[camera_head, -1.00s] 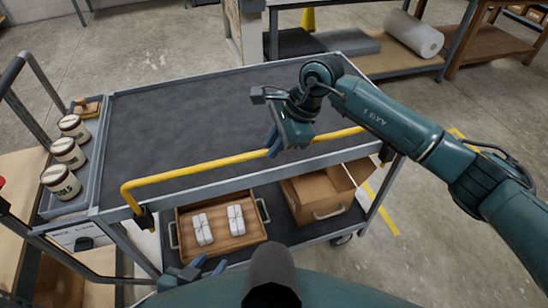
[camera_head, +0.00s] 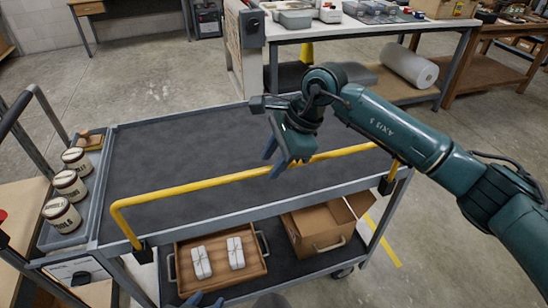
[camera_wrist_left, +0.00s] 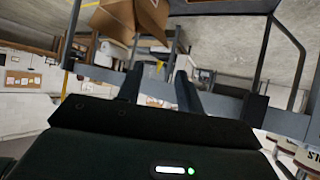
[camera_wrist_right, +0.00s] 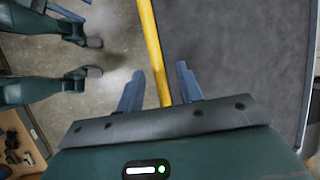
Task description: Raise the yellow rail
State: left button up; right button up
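The yellow rail (camera_head: 215,181) runs along the near edge of the grey cart (camera_head: 180,130). It stands on bent end legs in dark brackets (camera_head: 143,252) and sits somewhat above the cart top's edge. My right gripper (camera_head: 275,158) is at the middle of the rail, pointing down. In the right wrist view the rail (camera_wrist_right: 152,45) passes between the spread fingers (camera_wrist_right: 157,82), nearer one finger, with a gap at the other. My left gripper (camera_head: 207,300) is low at the bottom edge of the head view; its fingers (camera_wrist_left: 160,88) are apart and empty.
The cart's top is bare. Several labelled jars (camera_head: 62,214) stand in a side tray at left. The lower shelf holds a wooden tray (camera_head: 222,285) with two white packs and an open cardboard box (camera_head: 320,228). Workbenches stand behind.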

jog(key=b+v, duration=0.2)
jog(key=v, duration=1.1)
jog(key=s+a+f+m+g+y, duration=0.25)
jog(key=s+a+m+y, duration=0.75)
jog(key=y, duration=0.5)
jog(key=w+d+f+m+t+h+p, duration=0.15)
jog(key=d+f+m+t+h, duration=0.4)
jog(key=m+t, duration=0.75)
jog(key=w+d+f+m+t+h, duration=0.4)
jog(key=f+m+t, duration=0.3)
jog(key=m, duration=1.3)
jog(key=s+d+f+m+g+h, duration=0.3)
jog(key=s+f+m, duration=0.3)
jog(key=s+f, duration=0.2)
jog(key=s+d+f+m+g+h, duration=0.4)
jog(key=s+d+f+m, duration=0.2)
jog(key=f, duration=0.5)
jog(key=shift+s+p, duration=0.4)
jog(key=shift+s, duration=0.5)
